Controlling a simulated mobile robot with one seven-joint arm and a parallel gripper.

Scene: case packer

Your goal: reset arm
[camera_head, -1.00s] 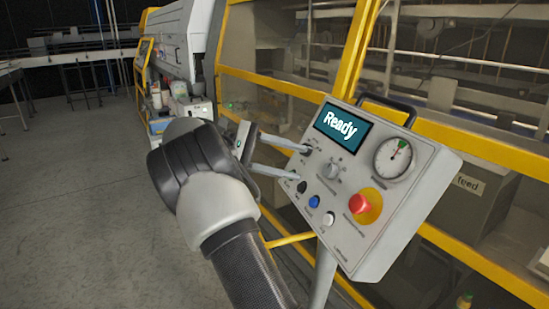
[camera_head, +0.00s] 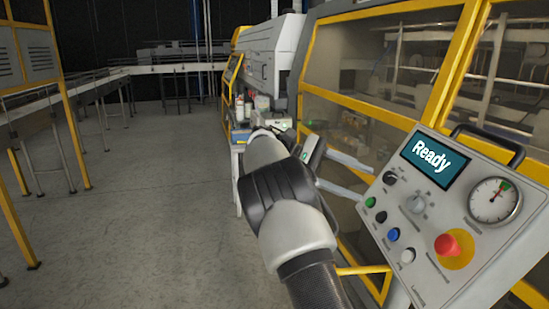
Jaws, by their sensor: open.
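My gripper (camera_head: 358,176) is in the middle right of the head view, at the end of my grey and black arm. Its two long fingers are spread apart and point right, toward the control panel (camera_head: 395,260). Nothing is between them. The fingertips appear close to the panel's left edge; I cannot tell whether they touch it. The panel's screen (camera_head: 436,160) reads "Ready".
The yellow-framed machine (camera_head: 373,101) stands behind the panel on the right. A conveyor (camera_head: 165,69) runs across the back. A yellow post (camera_head: 66,100) and a fence stand at the left. The grey floor (camera_head: 160,190) between is clear.

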